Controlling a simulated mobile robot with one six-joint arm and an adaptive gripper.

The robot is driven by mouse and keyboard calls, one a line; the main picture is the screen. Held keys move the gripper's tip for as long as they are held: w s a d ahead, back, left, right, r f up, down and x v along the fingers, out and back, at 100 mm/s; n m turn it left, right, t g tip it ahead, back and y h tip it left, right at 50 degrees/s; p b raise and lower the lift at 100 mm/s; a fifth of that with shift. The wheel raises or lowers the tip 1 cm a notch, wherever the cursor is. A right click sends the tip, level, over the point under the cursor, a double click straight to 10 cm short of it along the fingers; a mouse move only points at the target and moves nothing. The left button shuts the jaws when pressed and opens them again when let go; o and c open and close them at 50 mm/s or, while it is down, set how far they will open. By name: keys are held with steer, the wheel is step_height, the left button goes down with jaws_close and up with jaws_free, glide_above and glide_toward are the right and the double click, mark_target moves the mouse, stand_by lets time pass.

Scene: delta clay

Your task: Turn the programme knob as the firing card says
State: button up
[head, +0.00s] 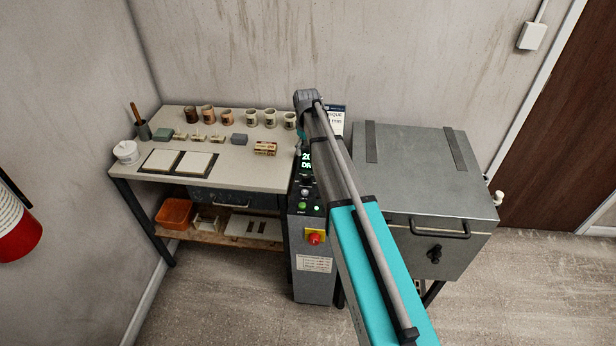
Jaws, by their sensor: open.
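The kiln control post (313,282) stands between the workbench and the kiln. Its lit green display (307,160) reads "20" and "DR", with the rest cut off by my arm. A small pale round control (305,192), possibly the programme knob, sits below the display; its pointer is too small to read. My arm reaches over the post from the front. My gripper (298,149) shows only as a small dark part beside the display, open, its fingers mostly hidden.
The grey kiln (425,170) with a front handle stands right of the post. A green button (302,205) and a red switch on yellow (315,238) are below the display. The workbench (255,180) at left holds cups, tiles and small blocks.

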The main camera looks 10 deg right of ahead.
mark_target(307, 176)
steer(key=shift+f+b, duration=6.7)
steer(key=shift+f, duration=0.1)
steer(key=c, duration=1)
steer(key=shift+d, duration=0.3)
jaws_close()
steer(key=shift+a, duration=0.25)
